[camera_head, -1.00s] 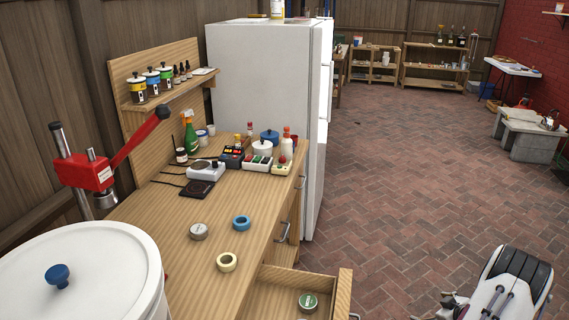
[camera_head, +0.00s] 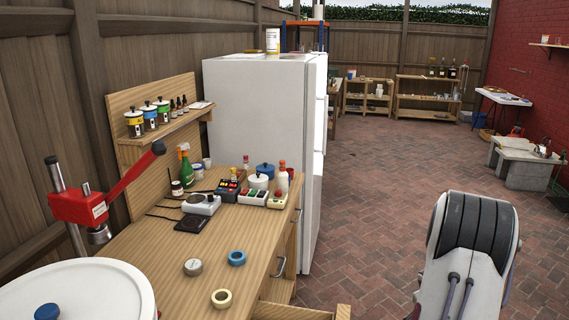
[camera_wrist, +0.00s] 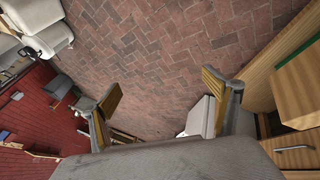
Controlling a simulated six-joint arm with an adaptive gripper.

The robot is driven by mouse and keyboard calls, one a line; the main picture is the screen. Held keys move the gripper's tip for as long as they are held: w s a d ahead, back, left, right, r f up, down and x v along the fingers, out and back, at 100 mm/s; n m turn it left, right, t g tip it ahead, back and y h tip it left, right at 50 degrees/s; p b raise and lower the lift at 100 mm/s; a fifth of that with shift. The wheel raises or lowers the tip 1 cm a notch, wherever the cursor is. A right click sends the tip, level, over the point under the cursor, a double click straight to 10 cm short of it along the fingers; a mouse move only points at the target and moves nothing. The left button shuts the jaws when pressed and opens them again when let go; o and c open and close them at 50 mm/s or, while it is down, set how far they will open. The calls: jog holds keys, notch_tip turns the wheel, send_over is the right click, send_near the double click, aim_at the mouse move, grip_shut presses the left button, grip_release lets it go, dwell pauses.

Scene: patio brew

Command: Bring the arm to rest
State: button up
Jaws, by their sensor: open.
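My gripper (camera_wrist: 162,106) shows in the wrist view with its two fingers wide apart. Nothing is between them but a view of the brick paving beyond. In the head view, a white and black part of my arm (camera_head: 468,250) stands at the lower right, over the paving and clear of the workbench. My gripper itself is not in the head view.
The wooden workbench (camera_head: 258,250) at left holds tape rings (camera_head: 222,298), a small scale (camera_head: 201,204) and bottles. A white fridge (camera_head: 255,115) stands behind it. A drawer edge (camera_head: 300,312) shows at the bottom. The brick floor (camera_head: 375,200) is open.

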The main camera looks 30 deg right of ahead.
jog(key=s+a+r+n+t+y, duration=0.1)
jog(key=a+r, duration=0.8)
jog(key=a, duration=0.9)
jog(key=s+a+r+n+t+y, duration=0.1)
jog(key=a+r, duration=0.7)
jog(key=a, duration=1)
jog(key=s+a+r+n+t+y, duration=0.1)
jog(key=a+r, duration=0.8)
jog(key=a, duration=1)
jog(key=s+n+y, duration=0.1)
jog(key=s+y, duration=0.1)
jog(key=s, duration=0.1)
jog(key=shift+r+t, duration=0.35)
jog(key=shift+t, duration=0.05)
jog(key=shift+a, duration=0.1)
jog(key=o, duration=0.3)
jog(key=shift+o, duration=0.2)
